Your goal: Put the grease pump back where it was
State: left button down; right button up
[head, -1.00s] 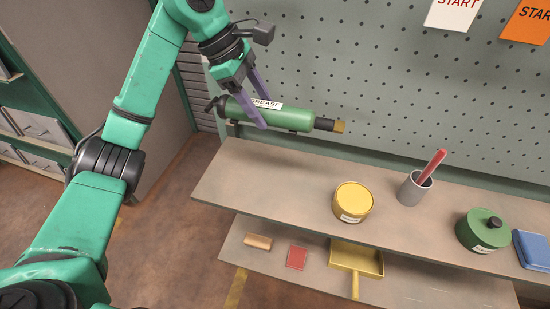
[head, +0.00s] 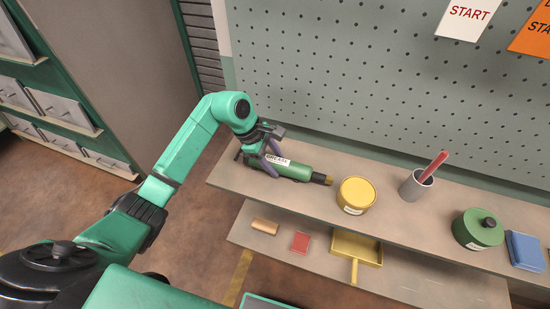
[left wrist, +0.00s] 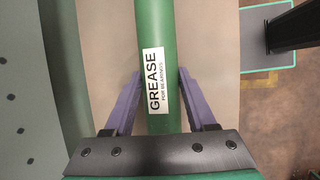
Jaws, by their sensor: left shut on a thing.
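The grease pump (head: 298,171) is a green cylinder with a white GREASE label, a black collar and a brass-coloured tip pointing right. It lies level at the left part of the upper shelf (head: 395,217); I cannot tell whether it touches the shelf. My left gripper (head: 271,157) is shut on its body, close to the label. In the left wrist view the purple fingers stand on both sides of the pump (left wrist: 153,25). My right gripper is not in view.
A yellow tin (head: 356,195) stands just right of the pump's tip. Further right are a grey cup (head: 415,187) with a red stick, a green tin (head: 477,229) and a blue box (head: 524,250). A yellow dustpan (head: 356,247) lies on the lower shelf. The pegboard (head: 360,80) rises behind.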

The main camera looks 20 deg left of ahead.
pick_arm(q)
jog(key=shift+w, duration=0.15)
jog(key=shift+f, duration=0.2)
jog(key=shift+c, duration=1.1)
grip_release()
jog(key=shift+r, duration=0.1)
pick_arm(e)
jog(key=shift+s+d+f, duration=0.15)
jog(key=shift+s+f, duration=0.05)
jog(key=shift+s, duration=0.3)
pick_arm(q)
jog(key=shift+r, duration=0.1)
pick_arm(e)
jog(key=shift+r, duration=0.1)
pick_arm(q)
jog(key=shift+a+r, duration=0.15)
jog(key=shift+r, duration=0.05)
jog(key=b+v, duration=0.3)
jog(key=v, duration=0.8)
jog(key=shift+r, duration=0.25)
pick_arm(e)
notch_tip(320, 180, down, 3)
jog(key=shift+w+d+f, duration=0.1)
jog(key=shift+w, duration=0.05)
